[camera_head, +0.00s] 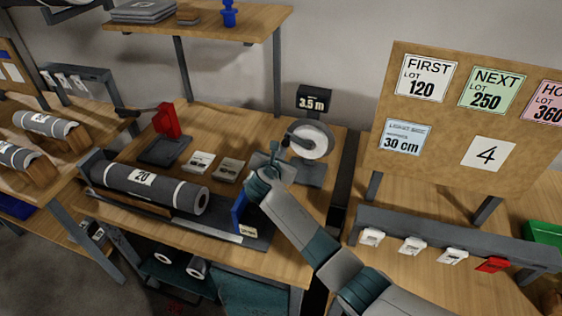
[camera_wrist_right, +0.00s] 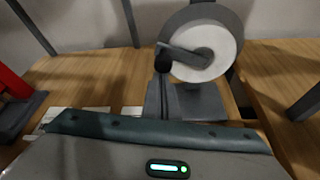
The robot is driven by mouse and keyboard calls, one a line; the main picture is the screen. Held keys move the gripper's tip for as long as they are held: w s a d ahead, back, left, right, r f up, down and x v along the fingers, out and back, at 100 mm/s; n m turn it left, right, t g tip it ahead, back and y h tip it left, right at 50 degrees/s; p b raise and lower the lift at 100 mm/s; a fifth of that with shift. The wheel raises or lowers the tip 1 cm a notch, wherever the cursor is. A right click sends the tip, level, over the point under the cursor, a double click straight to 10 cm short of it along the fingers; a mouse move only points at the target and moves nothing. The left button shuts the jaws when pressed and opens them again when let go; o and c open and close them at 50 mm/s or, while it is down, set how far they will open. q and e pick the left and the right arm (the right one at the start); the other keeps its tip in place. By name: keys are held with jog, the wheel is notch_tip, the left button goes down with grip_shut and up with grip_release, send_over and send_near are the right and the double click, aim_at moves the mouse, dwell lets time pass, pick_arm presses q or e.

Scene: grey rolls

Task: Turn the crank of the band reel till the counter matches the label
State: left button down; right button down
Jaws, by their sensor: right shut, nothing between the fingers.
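The band reel (camera_head: 309,141), a white disc on a grey stand, is at the back right of the middle table. Its counter (camera_head: 314,102) reads 3.5 m. The crank (camera_head: 291,139) has a dark knob and shows on the reel's left face; it also shows in the right wrist view (camera_wrist_right: 163,62). My right gripper (camera_head: 276,151) is shut and empty, just left of and below the knob; I cannot tell if it touches. My left gripper is not in view.
A grey roll (camera_head: 143,185) marked 20 lies at the table's left front. A red device (camera_head: 167,122) stands behind it. A blue upright piece (camera_head: 239,212) is beside my arm. A board (camera_head: 462,115) with lot cards and a 30 cm card stands right.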

jog(key=shift+s+d+r+m+y+p, duration=0.1)
jog(key=shift+s+r+m+y+p, duration=0.15)
jog(key=shift+r, duration=0.2)
jog(key=shift+d+r+m+y+p, duration=0.1)
jog(key=shift+r+m+p, duration=0.05)
jog(key=shift+r+m, duration=0.25)
jog(key=shift+w, duration=0.1)
jog(key=shift+w+m, duration=0.2)
jog(key=shift+m, duration=0.15)
jog(key=shift+d+r+t+y+p, duration=0.15)
jog(key=shift+t+y+p, duration=0.2)
jog(key=shift+t, duration=0.05)
jog(key=shift+s+r+m, duration=0.1)
jog(key=shift+m, duration=0.2)
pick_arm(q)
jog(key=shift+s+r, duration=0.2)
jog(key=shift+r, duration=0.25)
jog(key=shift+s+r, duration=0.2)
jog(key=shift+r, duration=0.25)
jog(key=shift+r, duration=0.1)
